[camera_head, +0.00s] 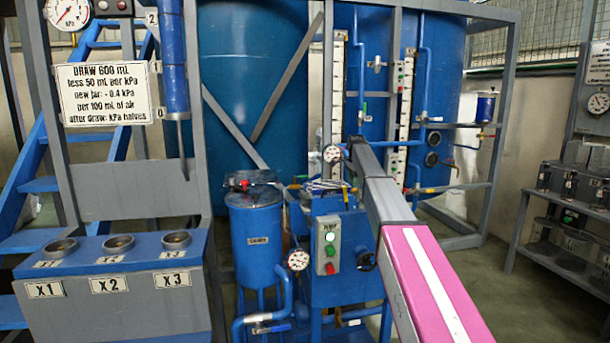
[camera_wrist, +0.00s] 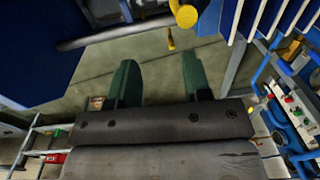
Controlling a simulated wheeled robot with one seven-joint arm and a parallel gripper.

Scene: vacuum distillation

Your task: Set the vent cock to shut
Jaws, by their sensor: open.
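My gripper (camera_wrist: 158,80) shows in the wrist view as two green fingers, spread apart with nothing between them. In the head view my arm reaches up toward the middle, and the gripper is too small to make out at its far end. I cannot tell for certain which fitting is the vent cock. A red-topped fitting (camera_head: 243,184) sits on the lid of the small blue vessel (camera_head: 257,240) in the head view. In the wrist view a round yellow end (camera_wrist: 187,15) and a small yellow piece (camera_wrist: 171,40) lie beyond the fingers, apart from them.
A panel with green and red buttons (camera_head: 328,248) and a gauge (camera_head: 298,260) stand beside the vessel. A grey rack with holes marked X1, X2 and X3 (camera_head: 110,310) is at left. Large blue tanks (camera_head: 250,80) stand behind grey frame bars. Open floor (camera_head: 540,300) lies at right.

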